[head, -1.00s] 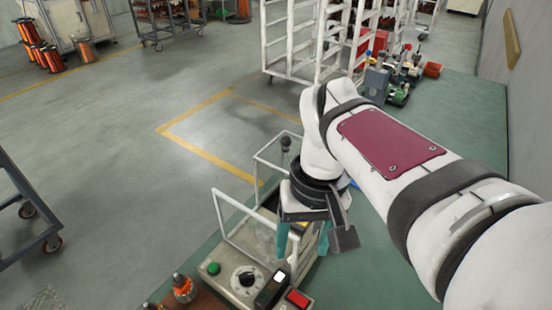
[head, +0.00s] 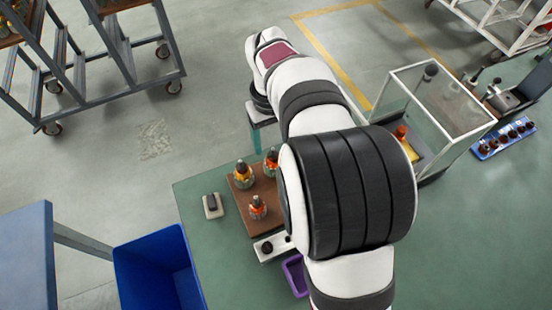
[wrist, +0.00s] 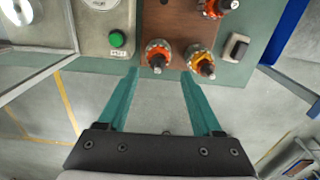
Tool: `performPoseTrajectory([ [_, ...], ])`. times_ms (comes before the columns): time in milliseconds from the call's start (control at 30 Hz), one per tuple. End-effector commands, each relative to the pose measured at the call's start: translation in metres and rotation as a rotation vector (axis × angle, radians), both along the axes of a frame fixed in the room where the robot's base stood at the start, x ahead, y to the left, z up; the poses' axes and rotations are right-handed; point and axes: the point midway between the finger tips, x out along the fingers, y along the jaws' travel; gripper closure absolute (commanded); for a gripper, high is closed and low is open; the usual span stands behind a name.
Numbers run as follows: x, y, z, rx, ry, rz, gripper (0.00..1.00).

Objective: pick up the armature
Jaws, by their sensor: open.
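In the wrist view, one armature (wrist: 157,54) appears just beyond the space between the fingertips. A second (wrist: 202,64) appears by the right fingertip, and a third (wrist: 214,8) at the top edge. My gripper (wrist: 160,72) is open and empty, with teal fingers. In the head view, a teal finger (head: 256,140) shows behind the board; my arm hides the rest.
A clear-walled machine (head: 440,100) stands right of the arm. A green button (wrist: 117,39) shows on a panel left of the board. A blue tray (head: 503,138) lies at right.

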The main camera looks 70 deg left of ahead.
Motion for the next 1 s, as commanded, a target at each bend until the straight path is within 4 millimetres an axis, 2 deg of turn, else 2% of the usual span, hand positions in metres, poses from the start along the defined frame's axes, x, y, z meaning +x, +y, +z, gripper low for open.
performPoseTrajectory([
  [100,0.003,0.000,-0.025,-0.005,0.002,-0.002,0.33],
  [200,0.003,0.000,-0.041,-0.002,0.001,0.001,0.33],
  [300,0.003,0.000,-0.048,0.000,0.002,0.000,0.33],
  [467,0.003,0.001,-0.047,0.001,0.001,0.000,0.33],
  [833,0.003,0.001,-0.047,0.001,0.001,0.000,0.98],
  [1000,0.003,0.001,-0.047,0.001,0.001,0.000,1.00],
])
